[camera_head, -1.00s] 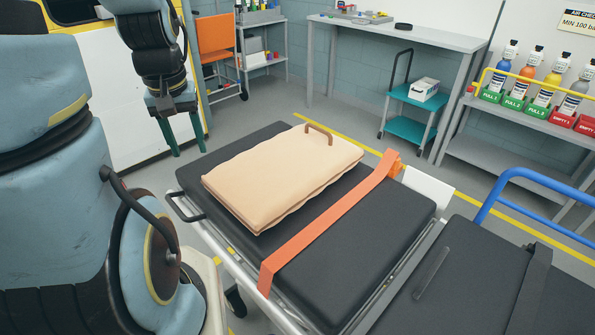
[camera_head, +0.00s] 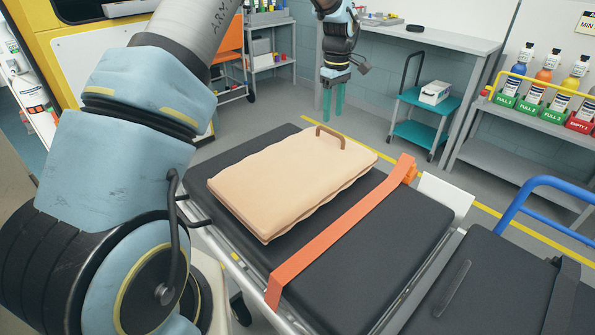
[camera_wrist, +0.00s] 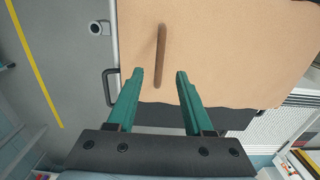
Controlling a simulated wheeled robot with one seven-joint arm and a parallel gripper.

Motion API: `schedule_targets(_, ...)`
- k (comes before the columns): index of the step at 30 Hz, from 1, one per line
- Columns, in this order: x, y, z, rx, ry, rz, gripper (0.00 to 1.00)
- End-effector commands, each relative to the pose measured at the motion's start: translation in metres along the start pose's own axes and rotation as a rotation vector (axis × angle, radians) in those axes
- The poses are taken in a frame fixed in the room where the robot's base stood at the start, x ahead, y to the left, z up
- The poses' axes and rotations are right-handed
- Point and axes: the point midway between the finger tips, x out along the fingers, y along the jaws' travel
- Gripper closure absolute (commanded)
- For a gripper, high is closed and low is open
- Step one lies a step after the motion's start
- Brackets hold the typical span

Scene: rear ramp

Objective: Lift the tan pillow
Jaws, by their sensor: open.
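The tan pillow (camera_head: 290,182) lies flat on the black stretcher mattress (camera_head: 375,255), with a brown loop handle (camera_head: 332,136) at its far end. My gripper (camera_head: 333,118) hangs above and beyond that end, green fingers pointing down, apart and empty. In the wrist view my gripper (camera_wrist: 159,73) shows open fingers. The pillow (camera_wrist: 225,50) fills the upper right there, and its brown handle (camera_wrist: 161,53) lies just ahead of the fingertips, roughly in line with the gap between them. Nothing is touching the handle that I can see.
An orange strap (camera_head: 345,230) crosses the mattress right of the pillow. A second black stretcher (camera_head: 500,285) with a blue rail stands at the right. A teal cart (camera_head: 420,115) and a grey bench (camera_head: 420,40) stand behind.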

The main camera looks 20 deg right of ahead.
Motion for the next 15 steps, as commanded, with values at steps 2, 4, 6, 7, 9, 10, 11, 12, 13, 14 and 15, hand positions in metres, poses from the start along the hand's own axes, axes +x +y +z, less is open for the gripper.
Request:
schedule_targets(2,0.011,-0.001,0.0,0.0,-0.001,-0.002,0.48)
schedule_targets(4,0.018,0.0,-0.001,0.001,0.0,0.0,0.48)
schedule_targets(6,0.023,0.0,-0.001,0.002,0.0,0.0,0.48)
schedule_targets(7,0.025,0.0,-0.001,0.002,0.0,0.0,0.48)
schedule_targets(9,0.029,0.0,-0.001,0.001,0.0,0.0,0.48)
schedule_targets(10,0.032,0.0,-0.001,0.001,0.0,0.0,0.48)
schedule_targets(11,0.035,0.0,-0.001,0.001,-0.001,-0.001,0.48)
schedule_targets(12,0.041,-0.001,-0.001,0.001,-0.002,-0.002,0.48)
schedule_targets(13,0.046,0.0,-0.002,0.001,-0.001,-0.002,0.48)
schedule_targets(14,0.05,0.0,-0.002,0.001,-0.002,-0.002,0.48)
schedule_targets(15,0.057,0.0,-0.002,0.002,-0.002,-0.001,0.48)
